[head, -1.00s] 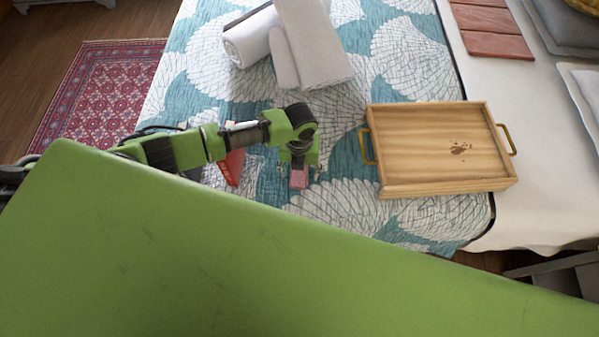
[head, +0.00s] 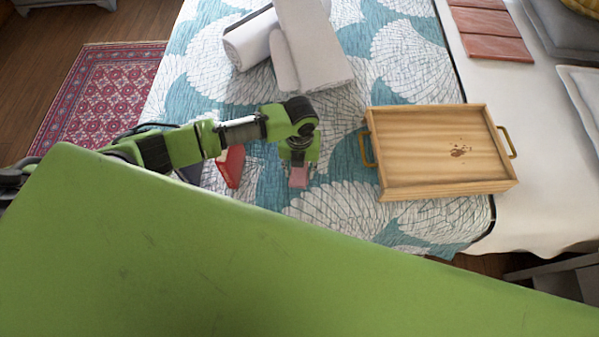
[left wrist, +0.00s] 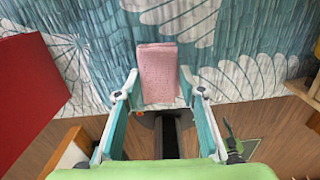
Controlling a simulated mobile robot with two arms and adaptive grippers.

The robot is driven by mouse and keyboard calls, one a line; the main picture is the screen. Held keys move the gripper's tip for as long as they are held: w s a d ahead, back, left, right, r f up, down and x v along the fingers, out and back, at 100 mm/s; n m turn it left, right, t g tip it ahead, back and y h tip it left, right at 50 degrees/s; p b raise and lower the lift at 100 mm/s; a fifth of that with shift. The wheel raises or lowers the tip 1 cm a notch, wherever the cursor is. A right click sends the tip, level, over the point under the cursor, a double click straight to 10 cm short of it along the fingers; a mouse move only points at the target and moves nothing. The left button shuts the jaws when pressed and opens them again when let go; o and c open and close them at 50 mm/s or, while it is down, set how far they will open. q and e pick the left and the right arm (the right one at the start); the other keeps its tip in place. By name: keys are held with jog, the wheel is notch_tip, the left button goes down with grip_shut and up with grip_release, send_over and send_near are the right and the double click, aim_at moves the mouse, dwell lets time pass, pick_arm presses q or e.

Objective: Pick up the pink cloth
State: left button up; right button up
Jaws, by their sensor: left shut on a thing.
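The pink cloth (head: 299,176) is a small folded piece at the tip of my left gripper (head: 299,180), over the patterned bed cover. My right gripper is not in view.
A wooden tray (head: 440,190) with brass handles lies right of the gripper. White rolled towels (head: 312,45) lie behind it. A red object (head: 231,166), also in the left wrist view (left wrist: 30,95), is close on the left. Teal-and-white cover (head: 345,205) is clear nearby.

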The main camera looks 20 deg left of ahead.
pick_arm(q)
jog(key=s+d+r+b, duration=0.2)
jog(key=s+d+r, duration=0.4)
jog(key=s+r, duration=0.4)
jog(key=shift+s+d+r, duration=0.2)
jog(key=shift+s+d, duration=0.05)
jog(key=shift+s, duration=1)
jog(key=shift+o, duration=0.6)
jog(key=shift+c, duration=0.6)
